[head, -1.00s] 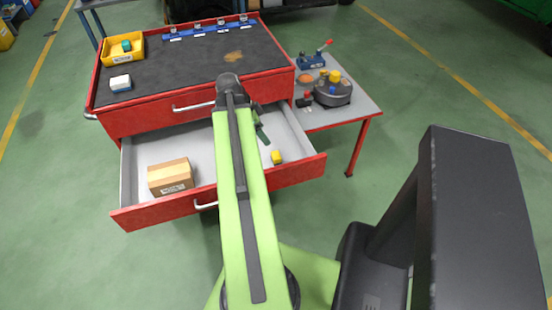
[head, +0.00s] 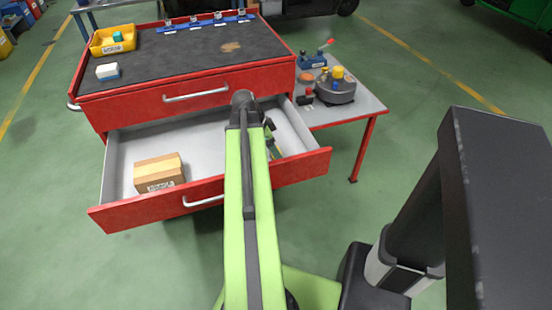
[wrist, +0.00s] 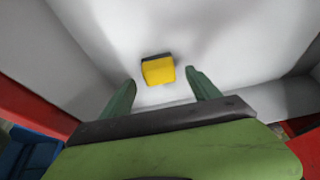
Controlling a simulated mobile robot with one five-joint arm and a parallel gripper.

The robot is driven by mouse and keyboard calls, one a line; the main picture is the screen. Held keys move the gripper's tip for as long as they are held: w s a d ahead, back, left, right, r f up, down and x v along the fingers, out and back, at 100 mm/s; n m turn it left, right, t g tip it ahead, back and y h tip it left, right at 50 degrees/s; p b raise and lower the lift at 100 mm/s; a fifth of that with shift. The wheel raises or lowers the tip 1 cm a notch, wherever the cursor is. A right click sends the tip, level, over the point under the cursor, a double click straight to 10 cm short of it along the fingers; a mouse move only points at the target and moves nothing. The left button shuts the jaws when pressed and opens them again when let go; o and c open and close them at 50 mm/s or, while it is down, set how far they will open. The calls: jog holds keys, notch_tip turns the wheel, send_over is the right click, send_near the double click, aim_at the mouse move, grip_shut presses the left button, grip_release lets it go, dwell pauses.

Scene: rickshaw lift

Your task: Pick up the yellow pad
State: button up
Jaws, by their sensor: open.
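The yellow pad (wrist: 158,71), a small yellow block with a dark band along its far edge, lies on the pale floor of the open drawer (head: 205,143). In the wrist view it is between and slightly beyond the tips of my open gripper (wrist: 161,78), with clear space to both green fingers. I cannot tell how high the fingers are above the drawer floor. In the head view, my gripper (head: 271,141) is over the right part of the drawer. The pad is not clearly visible there, hidden by my gripper and arm.
A cardboard box (head: 158,174) sits in the drawer's left part, away from my gripper. The drawer's red front (head: 150,214) and side walls surround the space. A side table (head: 350,108) with several items stands to the right. The drawer's middle is clear.

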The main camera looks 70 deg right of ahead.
jog(key=b+x, duration=0.1)
jog(key=x, duration=0.2)
jog(key=shift+w+f+b, duration=0.15)
jog(key=shift+b, duration=0.2)
jog(key=c, duration=1.4)
notch_tip(320, 180, up, 11)
jog(key=p, duration=1)
jog(key=shift+f+p, duration=0.2)
jog(key=shift+p, duration=0.1)
jog(key=shift+c, duration=0.2)
jog(key=shift+f, duration=0.1)
